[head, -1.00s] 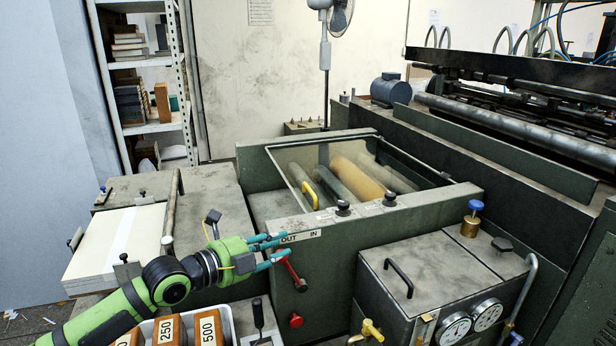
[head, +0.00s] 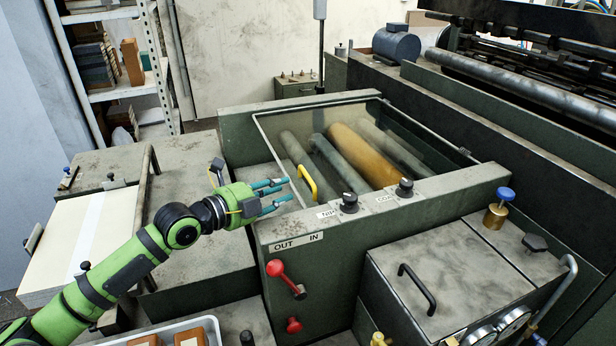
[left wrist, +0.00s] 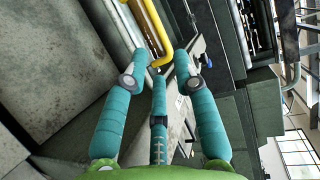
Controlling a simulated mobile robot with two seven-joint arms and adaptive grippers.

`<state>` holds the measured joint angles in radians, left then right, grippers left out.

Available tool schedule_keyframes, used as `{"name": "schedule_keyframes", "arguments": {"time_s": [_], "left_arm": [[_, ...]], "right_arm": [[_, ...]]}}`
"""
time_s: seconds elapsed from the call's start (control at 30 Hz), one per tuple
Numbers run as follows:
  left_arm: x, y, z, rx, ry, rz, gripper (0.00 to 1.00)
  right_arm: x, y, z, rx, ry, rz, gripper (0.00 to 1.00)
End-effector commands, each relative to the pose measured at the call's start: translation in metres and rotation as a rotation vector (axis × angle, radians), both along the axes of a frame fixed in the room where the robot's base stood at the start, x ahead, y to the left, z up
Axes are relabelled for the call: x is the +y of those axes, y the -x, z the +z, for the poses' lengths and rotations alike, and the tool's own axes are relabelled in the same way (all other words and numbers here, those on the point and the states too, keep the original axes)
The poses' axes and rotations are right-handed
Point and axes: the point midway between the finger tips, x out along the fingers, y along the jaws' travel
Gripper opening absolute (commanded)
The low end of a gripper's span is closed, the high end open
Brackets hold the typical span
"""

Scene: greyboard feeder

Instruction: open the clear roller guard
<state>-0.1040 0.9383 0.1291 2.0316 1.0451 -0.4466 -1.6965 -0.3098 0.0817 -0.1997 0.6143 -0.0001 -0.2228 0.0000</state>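The clear roller guard (head: 358,150) is a see-through panel in a thin metal frame, lying down over several rollers in the green machine. Its yellow handle (head: 307,183) stands up near its left edge. My left gripper (head: 289,190) is open and empty, with its teal fingertips just left of the handle in the head view. In the left wrist view, the yellow handle (left wrist: 158,45) appears just past and between the spread fingertips (left wrist: 160,65). I cannot tell whether a finger touches it. My right gripper is not in view.
A red-knobbed lever (head: 275,268) sits below the OUT/IN label (head: 297,241). Two black knobs (head: 349,203) stand on the front rail. A grey box with a black handle (head: 418,289) is to the right. A paper stack (head: 75,245) lies at left.

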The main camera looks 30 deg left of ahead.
Motion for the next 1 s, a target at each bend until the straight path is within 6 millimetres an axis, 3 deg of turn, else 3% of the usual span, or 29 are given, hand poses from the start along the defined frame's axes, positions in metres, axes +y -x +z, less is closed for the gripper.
{"name": "schedule_keyframes", "arguments": {"time_s": [0.5, 0.97, 1.0], "left_arm": [[-0.024, -0.074, -0.012, -0.001, 0.004, 0.003, 0.28], [-0.029, -0.086, -0.017, 0.001, -0.001, 0.000, 0.28], [-0.029, -0.086, -0.017, 0.001, -0.001, 0.000, 0.17]], "right_arm": [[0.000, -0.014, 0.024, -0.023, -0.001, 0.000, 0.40], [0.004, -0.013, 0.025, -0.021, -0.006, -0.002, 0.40], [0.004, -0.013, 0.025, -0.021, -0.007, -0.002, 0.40]]}}
